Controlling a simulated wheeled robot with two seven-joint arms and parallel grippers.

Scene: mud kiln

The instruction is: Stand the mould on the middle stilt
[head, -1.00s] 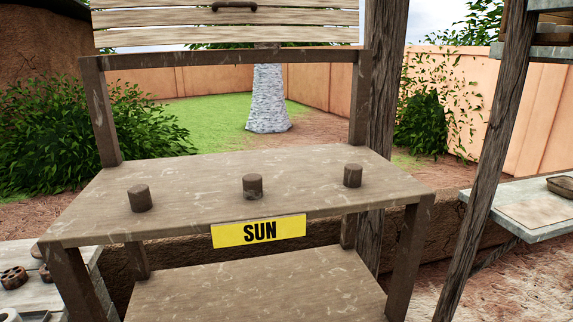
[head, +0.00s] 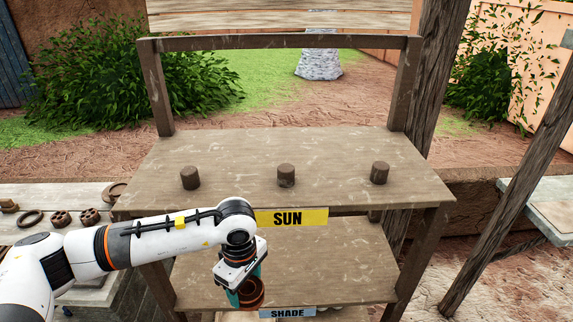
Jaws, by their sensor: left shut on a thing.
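The three stilts are short dark brown pegs standing in a row on the upper shelf (head: 235,150), marked SUN. The middle stilt (head: 286,175) is bare on top, as are the left stilt (head: 190,178) and the right stilt (head: 380,172). My left gripper (head: 248,290) points down in front of the rack, below the SUN board and lower than the stilts. It is shut on a brown, round, cup-like thing, which I take to be the mould (head: 251,293). The fingers and wrist hide part of it. My right gripper is out of view.
The lower shelf (head: 340,265), marked SHADE, lies behind my left gripper and looks bare. A rail and posts frame the upper shelf at the back. A bench (head: 50,195) at the left holds rings and small clay pieces.

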